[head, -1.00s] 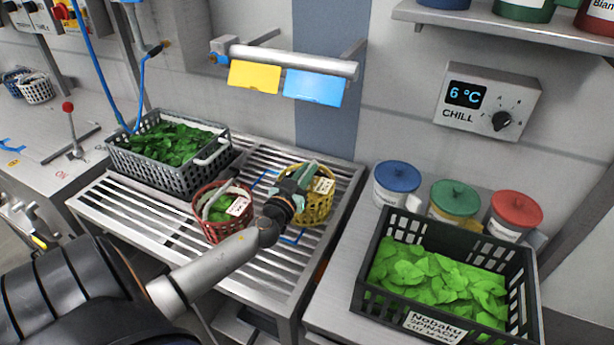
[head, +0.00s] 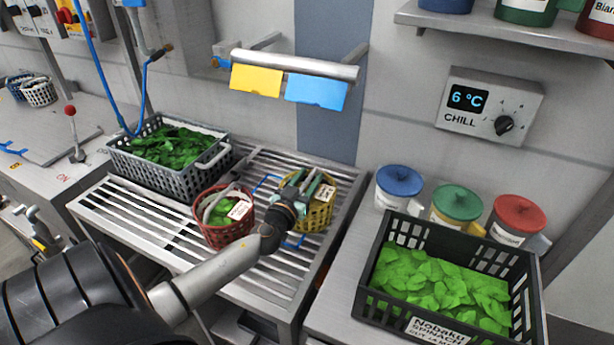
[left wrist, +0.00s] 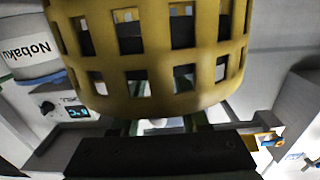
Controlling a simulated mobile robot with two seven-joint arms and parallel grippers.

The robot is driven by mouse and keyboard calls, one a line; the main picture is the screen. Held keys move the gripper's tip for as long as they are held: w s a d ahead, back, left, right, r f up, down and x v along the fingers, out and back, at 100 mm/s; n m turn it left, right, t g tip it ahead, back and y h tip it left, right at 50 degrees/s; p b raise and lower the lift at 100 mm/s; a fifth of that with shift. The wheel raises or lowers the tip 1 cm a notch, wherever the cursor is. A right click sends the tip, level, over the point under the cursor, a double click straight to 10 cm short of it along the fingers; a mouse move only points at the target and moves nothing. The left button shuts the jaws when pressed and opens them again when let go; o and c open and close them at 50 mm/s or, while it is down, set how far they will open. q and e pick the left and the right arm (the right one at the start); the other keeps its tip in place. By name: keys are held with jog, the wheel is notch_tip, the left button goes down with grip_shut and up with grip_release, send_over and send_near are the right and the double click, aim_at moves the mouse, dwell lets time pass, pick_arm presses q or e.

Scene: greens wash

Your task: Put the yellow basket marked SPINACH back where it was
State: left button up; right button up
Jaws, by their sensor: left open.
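The yellow basket (head: 319,217) stands upright on the slatted rack (head: 180,232), right of a red basket (head: 226,232) holding greens. A pale label (head: 325,192) shows on its upper part, too small to read. My left gripper (head: 303,185) is open, with its two teal fingers apart at the basket's top. The gripper and wrist hide the basket's left side. In the left wrist view the basket's openwork wall (left wrist: 150,70) fills the top; I cannot tell whether the fingers touch it. My right gripper is not in view.
Blue corner marks (head: 293,242) show on the rack around the yellow basket. A grey crate of dark greens (head: 208,178) stands at the rack's back left. A black crate of spinach (head: 370,300) and lidded tubs (head: 397,190) stand right. A rail (head: 290,64) hangs above.

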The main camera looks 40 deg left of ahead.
pick_arm(q)
jog(key=shift+r, duration=0.15)
jog(key=shift+s+d, duration=0.1)
jog(key=shift+s, duration=0.2)
jog(key=b+v, duration=0.2)
jog(key=v, duration=0.9)
jog(key=shift+s, duration=0.2)
